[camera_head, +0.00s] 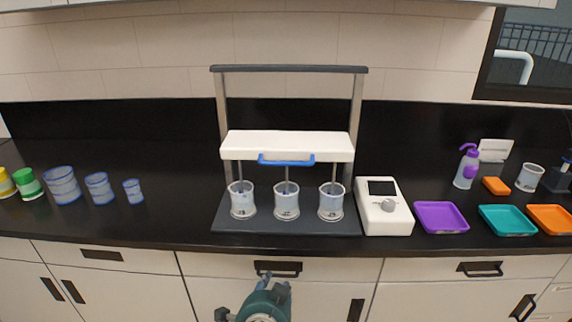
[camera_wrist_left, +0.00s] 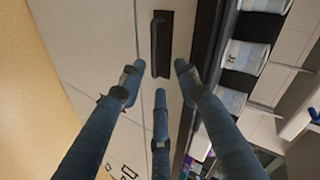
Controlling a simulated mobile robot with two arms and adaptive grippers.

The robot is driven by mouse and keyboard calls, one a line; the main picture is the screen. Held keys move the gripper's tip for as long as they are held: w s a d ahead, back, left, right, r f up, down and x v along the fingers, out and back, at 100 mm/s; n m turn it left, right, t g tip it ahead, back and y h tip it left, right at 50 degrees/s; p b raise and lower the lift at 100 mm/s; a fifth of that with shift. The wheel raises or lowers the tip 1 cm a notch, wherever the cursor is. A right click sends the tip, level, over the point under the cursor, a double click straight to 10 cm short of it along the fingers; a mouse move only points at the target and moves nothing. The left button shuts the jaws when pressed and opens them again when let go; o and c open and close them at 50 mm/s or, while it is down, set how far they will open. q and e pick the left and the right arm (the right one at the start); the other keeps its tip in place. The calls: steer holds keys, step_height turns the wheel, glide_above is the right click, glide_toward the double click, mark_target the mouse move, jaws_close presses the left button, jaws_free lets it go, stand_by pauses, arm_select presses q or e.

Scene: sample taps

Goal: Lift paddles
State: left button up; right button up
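The paddle stirrer has a white crossbar (camera_head: 240,146) with a blue handle (camera_head: 286,162) on its front, between two grey posts. Thin paddle shafts (camera_head: 287,178) run down from the crossbar into three clear beakers (camera_head: 286,206) on a dark base (camera_head: 265,226). The paddle ends inside the beakers are hard to make out. My left gripper (camera_head: 266,281) is low in front of the counter, below and apart from the handle. In the left wrist view its fingers (camera_wrist_left: 158,85) are spread with nothing between them, and beakers (camera_wrist_left: 244,65) show at the right. My right gripper is not seen.
A white control box (camera_head: 385,207) with a knob stands right of the stirrer. Purple (camera_head: 440,217), teal (camera_head: 508,220) and orange (camera_head: 551,218) trays and a wash bottle (camera_head: 466,167) are further right. Blue-tinted beakers (camera_head: 62,185) and capped jars stand left. Counter directly left of the stirrer is clear.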

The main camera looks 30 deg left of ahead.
arm_select(q)
steer(key=w+a+r+m+t+y, duration=0.1)
steer(key=w+r+t+y, duration=0.15)
steer(key=r, duration=0.45)
steer(key=w+a+r+m+t+y, duration=0.1)
steer(key=w+a+r+m+t, duration=0.15)
steer(key=r, duration=0.35)
steer(key=m+t+y, duration=0.2)
steer(key=m, duration=0.1)
glide_toward(286, 164)
steer(key=shift+h, duration=0.35)
steer(key=p+x, duration=0.3)
steer(key=x, duration=0.7)
steer(key=shift+w+a+f, duration=0.1)
steer(key=shift+w+a, duration=0.1)
steer(key=shift+a, duration=0.1)
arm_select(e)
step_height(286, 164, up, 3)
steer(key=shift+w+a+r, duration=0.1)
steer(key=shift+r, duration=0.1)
arm_select(q)
steer(key=c, duration=0.8)
jaws_close()
steer(key=shift+p, duration=0.3)
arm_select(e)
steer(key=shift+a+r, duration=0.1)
